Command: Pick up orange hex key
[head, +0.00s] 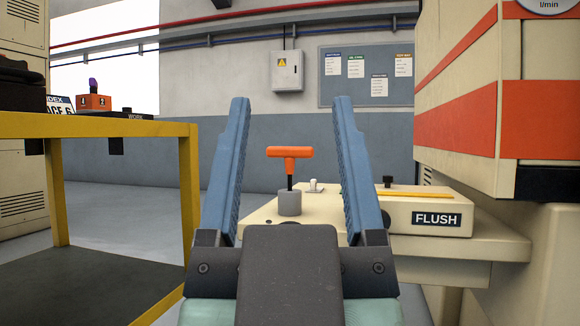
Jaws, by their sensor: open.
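The orange hex key (289,153) has a T-shaped orange handle on a dark shaft. It stands upright in a grey cylindrical holder (290,204) on a cream bench surface (325,212). My gripper (289,102) is open, its two blue fingers pointing forward and up. In the head view the hex key shows between the fingers, apart from both, and seems to be beyond them. The gripper is empty. The lower tip of the shaft is hidden in the holder.
A small light switch-like knob (316,186) stands right of the holder. A cream box labelled FLUSH (425,214) is further right, beside a large cream and orange machine (465,90). A yellow-framed table (100,128) stands at left. Open floor shows between.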

